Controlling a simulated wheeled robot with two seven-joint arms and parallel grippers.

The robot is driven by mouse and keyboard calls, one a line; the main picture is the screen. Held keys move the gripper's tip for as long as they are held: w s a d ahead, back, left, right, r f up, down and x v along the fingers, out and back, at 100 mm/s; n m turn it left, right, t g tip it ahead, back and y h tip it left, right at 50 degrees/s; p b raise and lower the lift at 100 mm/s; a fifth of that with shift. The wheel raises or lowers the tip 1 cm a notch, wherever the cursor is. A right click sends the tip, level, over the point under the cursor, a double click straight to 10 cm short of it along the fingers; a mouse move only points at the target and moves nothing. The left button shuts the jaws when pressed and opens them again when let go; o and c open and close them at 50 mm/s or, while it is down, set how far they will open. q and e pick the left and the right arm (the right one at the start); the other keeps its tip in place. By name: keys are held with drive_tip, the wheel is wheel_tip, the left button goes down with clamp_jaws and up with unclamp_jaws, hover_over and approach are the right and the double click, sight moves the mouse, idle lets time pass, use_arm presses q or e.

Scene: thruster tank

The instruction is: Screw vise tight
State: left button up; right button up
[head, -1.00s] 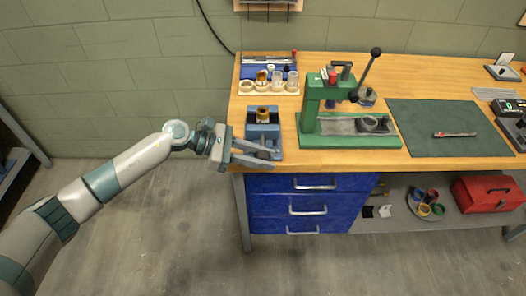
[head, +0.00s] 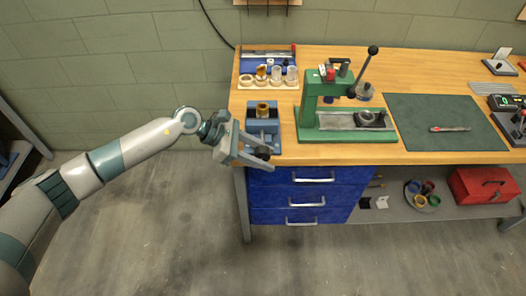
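The blue-grey vise (head: 254,128) stands at the front left corner of the workbench. A brass-coloured ring-shaped part (head: 263,109) sits upright between its jaws. The dark screw knob (head: 262,154) of the vise is at its front, over the bench edge. My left gripper (head: 266,157) is at this knob, with one finger above it and one below. The fingers partly hide the knob, and I cannot tell whether they press on it. My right gripper is not in view.
A green press (head: 311,115) with a raised lever stands right of the vise. A pale holder with several rings and cups (head: 268,84) is behind the vise. A dark green mat (head: 440,112) holds a pen-like tool (head: 449,129). Blue drawers (head: 300,196) are below.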

use_arm(q)
drive_tip(key=shift+w+r, duration=0.2)
drive_tip(key=shift+r, duration=0.05)
drive_tip(key=shift+a, duration=0.1)
